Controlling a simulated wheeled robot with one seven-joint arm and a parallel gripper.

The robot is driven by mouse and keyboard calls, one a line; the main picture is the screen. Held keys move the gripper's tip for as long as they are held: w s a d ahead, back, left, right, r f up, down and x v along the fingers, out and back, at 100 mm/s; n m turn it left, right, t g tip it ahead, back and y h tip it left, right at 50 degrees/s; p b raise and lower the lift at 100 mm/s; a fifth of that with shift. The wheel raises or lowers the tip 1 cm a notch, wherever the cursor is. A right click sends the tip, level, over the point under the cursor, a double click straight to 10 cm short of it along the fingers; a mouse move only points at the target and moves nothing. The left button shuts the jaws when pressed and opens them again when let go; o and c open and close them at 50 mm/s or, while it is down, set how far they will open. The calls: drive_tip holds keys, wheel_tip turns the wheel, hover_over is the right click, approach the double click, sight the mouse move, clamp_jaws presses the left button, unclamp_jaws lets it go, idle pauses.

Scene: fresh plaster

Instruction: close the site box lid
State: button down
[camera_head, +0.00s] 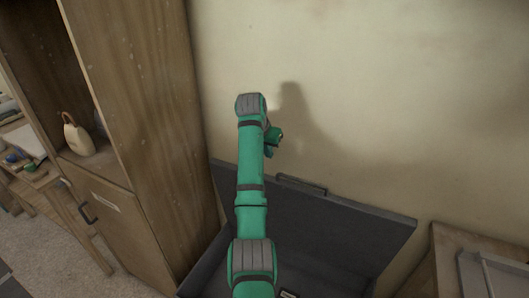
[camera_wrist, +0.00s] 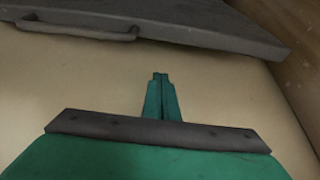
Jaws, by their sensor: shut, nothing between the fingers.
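The site box is dark grey and stands low against the wall; its lid (camera_head: 335,232) is open and raised, leaning near the wall. A handle (camera_head: 301,185) sits on the lid's top edge. Part of the box wall (camera_head: 207,264) shows below; my arm hides much of the lid and the box inside. In the wrist view the lid (camera_wrist: 200,26) with its handle (camera_wrist: 78,31) crosses the top. My gripper (camera_head: 274,144) is above the lid's upper edge, close to the wall. In the wrist view my gripper (camera_wrist: 160,76) is shut and empty, apart from the lid.
A tall wooden cabinet (camera_head: 150,110) stands close on the left, with a jug (camera_head: 77,136) on its shelf. A wooden surface with a grey tray (camera_head: 490,275) is at the lower right. The plaster wall (camera_head: 400,90) is directly behind my gripper.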

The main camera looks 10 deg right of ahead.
drive_tip(key=shift+s+a+f, duration=0.1)
drive_tip(key=shift+s+f, duration=0.05)
drive_tip(key=shift+f, duration=1)
drive_tip(key=shift+s+f, duration=0.2)
drive_tip(key=shift+f, duration=0.95)
drive_tip(key=shift+s+a+f, duration=0.1)
drive_tip(key=shift+s+f, duration=0.05)
drive_tip(key=shift+f, duration=1)
